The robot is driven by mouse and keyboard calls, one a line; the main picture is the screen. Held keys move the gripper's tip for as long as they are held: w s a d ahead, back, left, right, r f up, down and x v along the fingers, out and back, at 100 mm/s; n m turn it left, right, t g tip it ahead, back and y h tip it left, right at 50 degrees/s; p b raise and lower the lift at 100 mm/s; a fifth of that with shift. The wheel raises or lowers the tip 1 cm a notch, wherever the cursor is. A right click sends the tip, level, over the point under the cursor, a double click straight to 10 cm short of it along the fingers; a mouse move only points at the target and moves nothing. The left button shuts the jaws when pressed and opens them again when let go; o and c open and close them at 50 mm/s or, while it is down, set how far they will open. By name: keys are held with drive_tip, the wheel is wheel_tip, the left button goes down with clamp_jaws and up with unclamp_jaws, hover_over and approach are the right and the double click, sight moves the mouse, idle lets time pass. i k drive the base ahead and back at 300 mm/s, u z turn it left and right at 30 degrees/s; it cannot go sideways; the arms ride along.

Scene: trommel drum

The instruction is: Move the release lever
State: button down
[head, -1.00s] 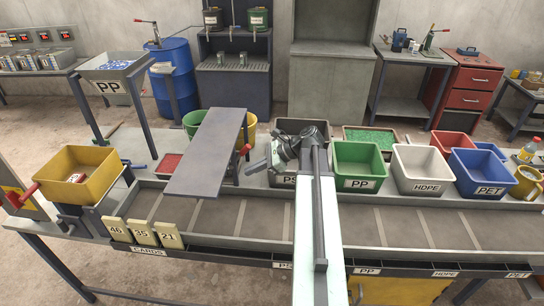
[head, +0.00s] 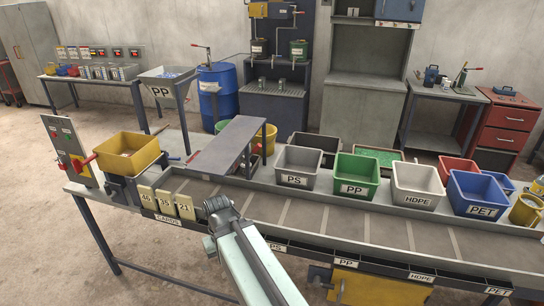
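A red-handled lever (head: 82,162) sticks out from the grey control panel (head: 58,140) at the left end of the bench, beside the yellow hopper (head: 112,151). No label names it as the release lever, so I cannot tell if it is that one. My gripper (head: 209,246) is at the lower middle, in front of the bench's front edge, to the right of and well apart from the lever. Its fingers are small and partly hidden by my arm. I see nothing held in it.
Cards 46, 35 and 21 (head: 166,203) stand at the bench front between my gripper and the lever. A grey sloping plate (head: 226,146) and bins labelled PS (head: 298,168), PP, HDPE and PET line the belt's back. Floor in front at left is clear.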

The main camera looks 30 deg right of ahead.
sight(258, 146)
drive_tip(key=k, duration=1.15)
drive_tip(key=z, duration=0.35)
drive_tip(key=i, duration=2.1)
drive_tip(key=u, duration=0.8)
